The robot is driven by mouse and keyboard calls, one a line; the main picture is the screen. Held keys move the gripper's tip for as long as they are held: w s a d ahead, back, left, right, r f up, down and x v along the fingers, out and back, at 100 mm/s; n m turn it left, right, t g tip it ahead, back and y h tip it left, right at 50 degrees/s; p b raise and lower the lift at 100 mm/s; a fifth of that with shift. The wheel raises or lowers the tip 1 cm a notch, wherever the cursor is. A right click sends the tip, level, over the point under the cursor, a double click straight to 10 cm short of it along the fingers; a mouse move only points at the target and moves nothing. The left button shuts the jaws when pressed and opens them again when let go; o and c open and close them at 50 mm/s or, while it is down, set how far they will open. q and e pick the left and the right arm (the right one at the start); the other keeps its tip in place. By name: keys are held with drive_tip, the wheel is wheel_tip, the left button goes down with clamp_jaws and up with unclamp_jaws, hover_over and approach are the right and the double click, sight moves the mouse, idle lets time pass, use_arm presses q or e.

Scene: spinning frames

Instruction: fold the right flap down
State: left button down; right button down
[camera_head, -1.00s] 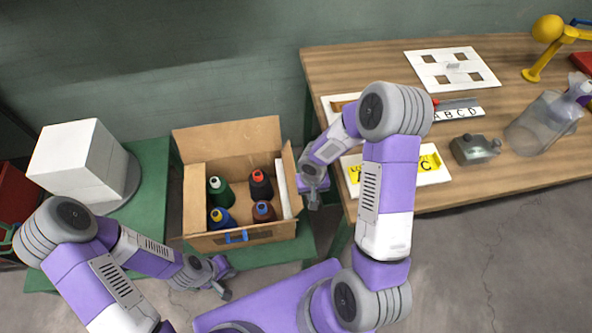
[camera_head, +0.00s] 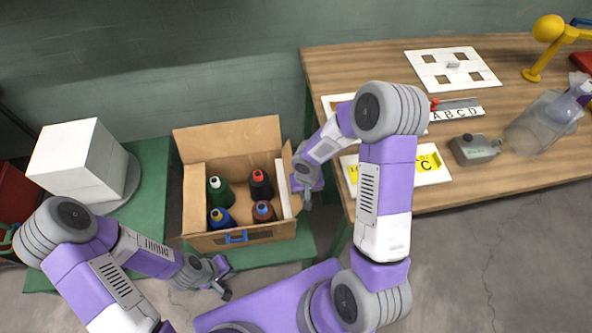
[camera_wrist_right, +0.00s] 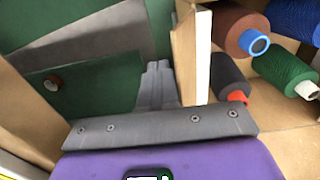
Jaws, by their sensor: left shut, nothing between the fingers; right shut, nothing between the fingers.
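An open cardboard box (camera_head: 268,234) stands on the green bench. Its right flap (camera_head: 290,178) stands up steeply along the right side; in the right wrist view its cardboard (camera_wrist_right: 184,55) shows nearly edge-on. My right gripper (camera_head: 306,192) is shut and empty, close outside the right flap. The right wrist view shows its closed fingers (camera_wrist_right: 157,80) beside the cardboard; I cannot tell whether they touch it. The back flap (camera_head: 228,138) and left flap (camera_head: 194,200) stand open. My left gripper (camera_head: 226,284) is shut and empty, in front of the box at its lower left.
Several thread cones, among them a green one (camera_head: 219,191), stand in the box beside a white strip (camera_head: 281,188). A wooden table (camera_head: 380,70) stands to the right. A white block (camera_head: 75,160) sits at left.

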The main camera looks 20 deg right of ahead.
drive_tip(key=shift+w+a+r, duration=0.2)
drive_tip(key=shift+a+r, duration=0.15)
drive_tip(key=shift+a, duration=0.35)
drive_tip(key=shift+w+a+r, duration=0.15)
drive_tip(key=shift+a+r, duration=0.25)
drive_tip(key=shift+a, duration=0.35)
drive_tip(key=shift+w+a+r, duration=0.2)
drive_tip(key=shift+a+r, duration=0.15)
drive_tip(key=shift+a, duration=0.35)
drive_tip(key=shift+w+a+f+b, duration=0.15)
drive_tip(key=shift+a+f+b, duration=0.05)
drive_tip(key=shift+a+b, duration=0.25)
drive_tip(key=shift+w+a+f+b, duration=0.1)
drive_tip(key=shift+a+f+b, duration=0.1)
drive_tip(key=shift+a+b, duration=0.25)
drive_tip(key=shift+w+a+f+b, duration=0.15)
drive_tip(key=shift+a+b, duration=0.25)
drive_tip(key=shift+a, duration=0.5)
drive_tip(key=shift+f, duration=0.1)
